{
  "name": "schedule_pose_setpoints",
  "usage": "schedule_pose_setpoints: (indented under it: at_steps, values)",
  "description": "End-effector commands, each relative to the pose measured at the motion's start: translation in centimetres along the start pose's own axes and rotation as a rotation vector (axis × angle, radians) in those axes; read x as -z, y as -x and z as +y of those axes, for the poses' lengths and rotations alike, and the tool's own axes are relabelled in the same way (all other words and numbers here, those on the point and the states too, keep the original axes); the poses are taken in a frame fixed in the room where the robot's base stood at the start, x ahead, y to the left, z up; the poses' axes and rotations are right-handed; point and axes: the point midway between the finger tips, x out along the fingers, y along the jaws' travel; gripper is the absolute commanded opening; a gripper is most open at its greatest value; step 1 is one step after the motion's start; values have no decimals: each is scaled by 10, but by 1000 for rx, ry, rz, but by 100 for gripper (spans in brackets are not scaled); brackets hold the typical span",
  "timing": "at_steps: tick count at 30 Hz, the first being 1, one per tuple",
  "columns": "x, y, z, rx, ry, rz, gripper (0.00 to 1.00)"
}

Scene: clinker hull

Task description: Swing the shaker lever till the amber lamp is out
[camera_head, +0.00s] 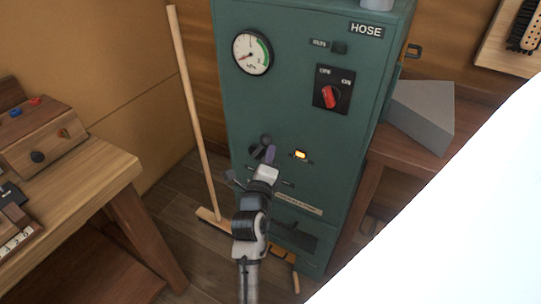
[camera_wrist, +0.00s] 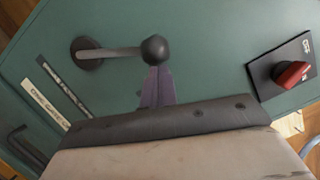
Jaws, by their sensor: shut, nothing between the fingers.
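The shaker lever (camera_wrist: 105,53) sticks out from a round dark pivot on the green cabinet and ends in a dark ball knob (camera_wrist: 154,50). In the head view the lever (camera_head: 264,141) shows as a dark knob on the cabinet front. The amber lamp (camera_head: 301,155) is lit, just right of the lever; I do not see it in the wrist view. My gripper (camera_head: 270,153) is shut and empty, its purple fingers (camera_wrist: 156,88) right at the ball knob. The knob overlaps the fingertips in the wrist view; I cannot tell whether they touch.
The green cabinet (camera_head: 290,100) carries a pressure gauge (camera_head: 252,53) and a red rotary switch (camera_head: 329,97). A broom (camera_head: 190,110) leans left of it. A wooden bench (camera_head: 105,165) stands at left, and a grey wedge block (camera_head: 423,112) sits on a shelf at right.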

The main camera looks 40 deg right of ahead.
Motion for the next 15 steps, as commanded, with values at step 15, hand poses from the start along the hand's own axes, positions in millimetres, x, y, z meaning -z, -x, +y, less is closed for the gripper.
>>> schedule_pose_setpoints:
  at_steps: [15]
  values:
    - [-53,-16,-14,-108,354,-5,0]
